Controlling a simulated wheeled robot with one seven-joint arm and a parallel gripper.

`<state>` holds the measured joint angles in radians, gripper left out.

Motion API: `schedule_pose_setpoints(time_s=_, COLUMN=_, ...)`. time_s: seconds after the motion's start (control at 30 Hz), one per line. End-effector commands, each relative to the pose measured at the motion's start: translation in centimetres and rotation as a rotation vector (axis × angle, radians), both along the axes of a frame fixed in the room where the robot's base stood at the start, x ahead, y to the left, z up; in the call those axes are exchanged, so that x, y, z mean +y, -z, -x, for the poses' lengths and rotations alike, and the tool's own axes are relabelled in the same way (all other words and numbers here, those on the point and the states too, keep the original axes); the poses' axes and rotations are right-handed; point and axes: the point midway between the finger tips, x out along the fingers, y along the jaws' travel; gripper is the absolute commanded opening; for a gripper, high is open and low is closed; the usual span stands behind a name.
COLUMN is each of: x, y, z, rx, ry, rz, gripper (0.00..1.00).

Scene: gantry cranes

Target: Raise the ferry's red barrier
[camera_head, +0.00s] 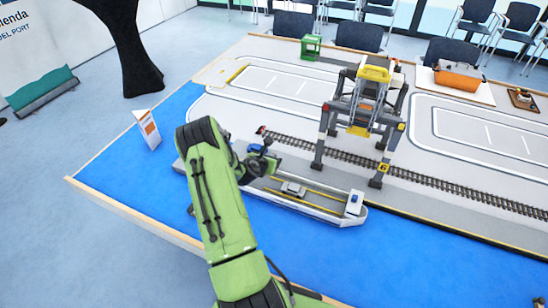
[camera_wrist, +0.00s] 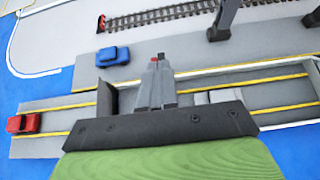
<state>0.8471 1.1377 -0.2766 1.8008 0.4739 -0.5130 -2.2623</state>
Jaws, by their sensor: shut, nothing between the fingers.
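The ferry (camera_head: 335,216) is a long grey and white vessel with yellow deck lines, lying in the blue water along the quay. Its deck also shows in the wrist view (camera_wrist: 275,93). My gripper (camera_head: 264,158) is over the left part of the ferry; in the wrist view its grey fingers (camera_wrist: 157,66) are together and point toward the quay side. A tiny red spot (camera_wrist: 154,58) shows at the fingertips; I cannot tell whether it is part of the red barrier. The rest of the barrier is not clearly visible, and my gripper hides part of the deck.
A blue car (camera_wrist: 113,56) stands on the quay and a red car (camera_wrist: 23,124) is at the left in the wrist view. A dark upright panel (camera_wrist: 106,99) is beside my gripper. A grey gantry crane (camera_head: 368,100) straddles the rail track (camera_head: 450,180) behind the ferry.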

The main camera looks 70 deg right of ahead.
Motion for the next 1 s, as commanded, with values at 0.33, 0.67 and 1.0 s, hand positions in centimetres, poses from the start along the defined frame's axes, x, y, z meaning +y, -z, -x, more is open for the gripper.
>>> schedule_pose_setpoints(time_s=0.33, x=-3.1, y=-1.0, z=0.1, rx=-0.001, ry=-0.002, rz=-0.021, gripper=0.0)
schedule_pose_setpoints(time_s=0.67, x=-5.2, y=-1.2, z=0.3, rx=-0.001, ry=-0.001, rz=-0.021, gripper=0.0)
schedule_pose_setpoints(time_s=1.0, x=-5.7, y=-1.3, z=0.4, rx=-0.002, ry=0.001, rz=-0.022, gripper=0.0)
